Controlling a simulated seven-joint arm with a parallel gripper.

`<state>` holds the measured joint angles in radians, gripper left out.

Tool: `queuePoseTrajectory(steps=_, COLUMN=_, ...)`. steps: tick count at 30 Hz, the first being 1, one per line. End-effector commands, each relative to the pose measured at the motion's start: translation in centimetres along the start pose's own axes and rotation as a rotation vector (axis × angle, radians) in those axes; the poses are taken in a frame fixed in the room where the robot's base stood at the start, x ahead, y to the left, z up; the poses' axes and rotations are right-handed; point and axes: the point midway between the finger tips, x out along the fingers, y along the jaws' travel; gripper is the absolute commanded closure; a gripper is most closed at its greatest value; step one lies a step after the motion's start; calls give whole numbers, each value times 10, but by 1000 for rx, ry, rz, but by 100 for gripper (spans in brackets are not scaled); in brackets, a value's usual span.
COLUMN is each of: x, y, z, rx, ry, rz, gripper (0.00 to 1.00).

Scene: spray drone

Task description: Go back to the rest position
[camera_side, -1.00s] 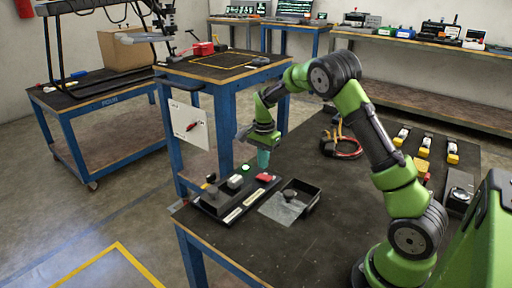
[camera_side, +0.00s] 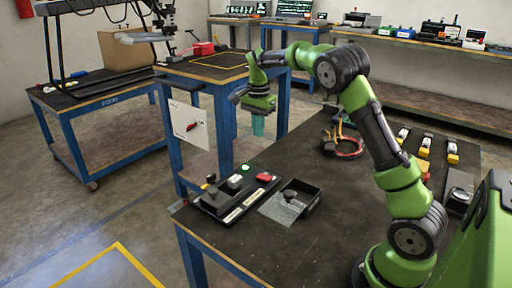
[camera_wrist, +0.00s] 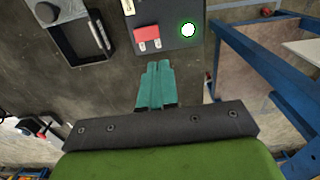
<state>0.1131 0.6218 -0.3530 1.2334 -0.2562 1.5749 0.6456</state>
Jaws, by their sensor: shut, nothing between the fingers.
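My gripper (camera_side: 258,126) has teal fingers and hangs from my green arm, pointing down, in the side view. It is in the air above the back left part of the dark work table (camera_side: 330,232). In the wrist view my gripper (camera_wrist: 157,68) has its two teal fingers side by side, shut and empty. Below it is a black control panel (camera_side: 226,200) with a red switch (camera_side: 265,177) and a lit green button (camera_side: 245,169). The red switch (camera_wrist: 147,37) and green button (camera_wrist: 188,30) also show in the wrist view.
A black open tray (camera_side: 303,193) with a dark knob-like item stands right of the panel. Cables with red loops (camera_side: 346,147) and several yellow-and-white items (camera_side: 424,146) lie farther back. A blue-framed bench (camera_side: 225,70) with a red item (camera_side: 203,48) stands behind.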

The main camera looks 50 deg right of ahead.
Motion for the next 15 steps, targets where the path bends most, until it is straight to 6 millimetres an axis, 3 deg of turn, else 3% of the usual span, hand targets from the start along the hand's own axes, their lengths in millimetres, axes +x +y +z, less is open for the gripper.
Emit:
queuePoseTrajectory(steps=3, x=6, y=0, z=-3, rx=-74, ry=14, rz=-8, gripper=100)
queuePoseTrajectory(steps=5, x=16, y=6, z=-1, rx=-137, ry=7, rz=-2, gripper=100)
queuePoseTrajectory(steps=7, x=14, y=16, z=7, rx=-218, ry=-2, rz=-24, gripper=100)
queuePoseTrajectory(steps=15, x=-23, y=73, z=72, rx=-590, ry=-18, rz=-207, gripper=100)
